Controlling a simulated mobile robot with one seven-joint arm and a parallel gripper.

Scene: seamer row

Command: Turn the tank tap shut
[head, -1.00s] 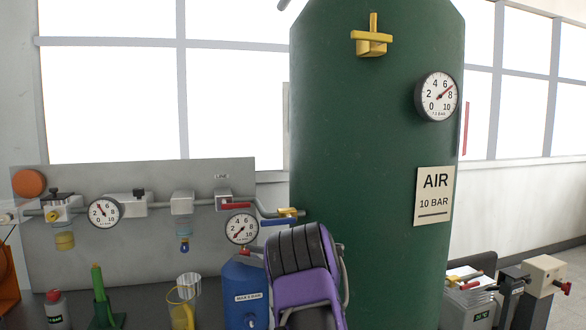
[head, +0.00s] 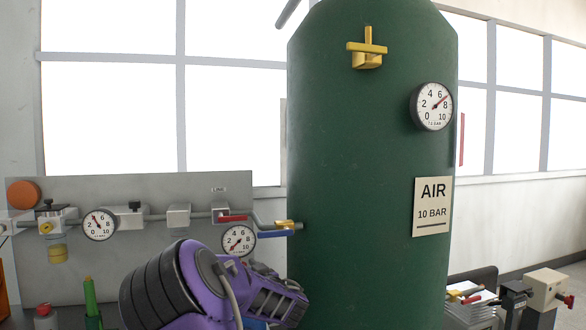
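The green tank (head: 350,200) stands upright in the middle of the head view. A yellow-bodied tap (head: 288,225) joins the pipe at the tank's left side. Its blue lever (head: 272,234) lies roughly along the pipe. My purple and black arm (head: 205,290) crosses the lower middle, below and left of the tap in the picture, with a visible gap to the lever. My gripper's fingertips do not show, so its opening and contents are hidden.
A grey panel (head: 105,185) at left carries pipework, gauges and a red lever (head: 232,218). A yellow fitting (head: 367,52) and a gauge (head: 431,106) sit higher on the tank. A green-handled item (head: 90,298) and a red-capped bottle (head: 44,312) stand low at left.

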